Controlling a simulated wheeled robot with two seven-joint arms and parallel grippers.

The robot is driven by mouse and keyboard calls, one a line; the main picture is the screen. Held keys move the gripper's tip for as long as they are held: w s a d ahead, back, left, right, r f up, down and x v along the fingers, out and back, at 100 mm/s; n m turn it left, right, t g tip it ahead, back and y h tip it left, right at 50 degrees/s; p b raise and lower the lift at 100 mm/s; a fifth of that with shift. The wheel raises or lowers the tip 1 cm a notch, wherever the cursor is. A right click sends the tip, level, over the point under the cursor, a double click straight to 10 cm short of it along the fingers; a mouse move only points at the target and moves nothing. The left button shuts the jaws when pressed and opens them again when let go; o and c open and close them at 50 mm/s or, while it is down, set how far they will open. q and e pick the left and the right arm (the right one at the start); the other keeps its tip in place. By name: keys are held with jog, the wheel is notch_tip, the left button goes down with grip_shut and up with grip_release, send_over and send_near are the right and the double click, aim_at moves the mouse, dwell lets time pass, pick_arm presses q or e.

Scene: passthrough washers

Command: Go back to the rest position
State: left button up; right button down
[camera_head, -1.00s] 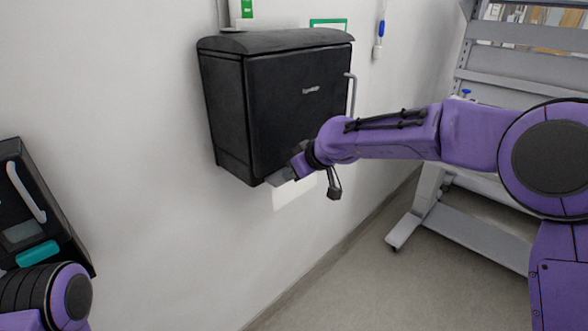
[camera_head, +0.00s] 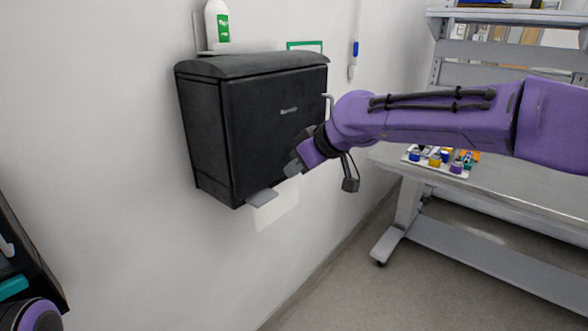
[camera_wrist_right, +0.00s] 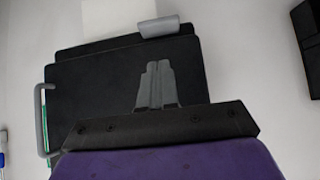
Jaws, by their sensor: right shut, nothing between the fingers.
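My right gripper (camera_head: 293,168) is shut and empty in the head view. It is in front of the lower right part of a black wall dispenser (camera_head: 270,130). A grey tab (camera_head: 262,198) sticks out at the dispenser's bottom edge, with white paper (camera_head: 275,215) below it. In the right wrist view the shut grey fingers (camera_wrist_right: 157,68) lie over the dispenser's black front (camera_wrist_right: 90,95), with the grey tab (camera_wrist_right: 159,27) beyond their tips. I cannot tell the exact gap to the dispenser. Part of my left arm shows at the lower left; its gripper is out of view.
A grey handle (camera_head: 328,104) is on the dispenser's right side. A white bottle (camera_head: 216,24) stands above it. A black wall unit (camera_head: 28,270) is at the lower left. A grey workbench (camera_head: 500,180) at the right bears a tray of small coloured items (camera_head: 438,160).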

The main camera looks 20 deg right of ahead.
dwell(0.5)
jog(key=w+d+f+m+t+h, duration=0.3)
jog(key=f+m+t, duration=0.2)
jog(key=f+m, duration=0.25)
jog(key=s+d+f+m+g+h+b, duration=0.15)
jog(key=s+f, duration=0.25)
jog(key=f, duration=0.5)
jog(key=s+d+f+m+h+p, duration=0.1)
jog(key=s+d+f+m, duration=0.25)
jog(key=f, duration=0.55)
jog(key=s+d+f+m+g+h+b, duration=0.15)
jog(key=s+f, duration=0.25)
jog(key=f, duration=0.5)
jog(key=s+d+f+g, duration=0.1)
jog(key=s+f+g, duration=0.1)
jog(key=s+f, duration=0.4)
jog(key=s+d+f+g+h, duration=0.1)
jog(key=s+f, duration=0.4)
jog(key=s, duration=0.9)
jog(key=s+d+f+g, duration=0.1)
jog(key=s+f+g, duration=0.2)
jog(key=s+f, duration=0.3)
jog(key=s, duration=0.4)
jog(key=shift+s+d+f+n+b, duration=0.15)
jog(key=shift+d+f+n+b, duration=0.15)
jog(key=shift+f+b, duration=0.1)
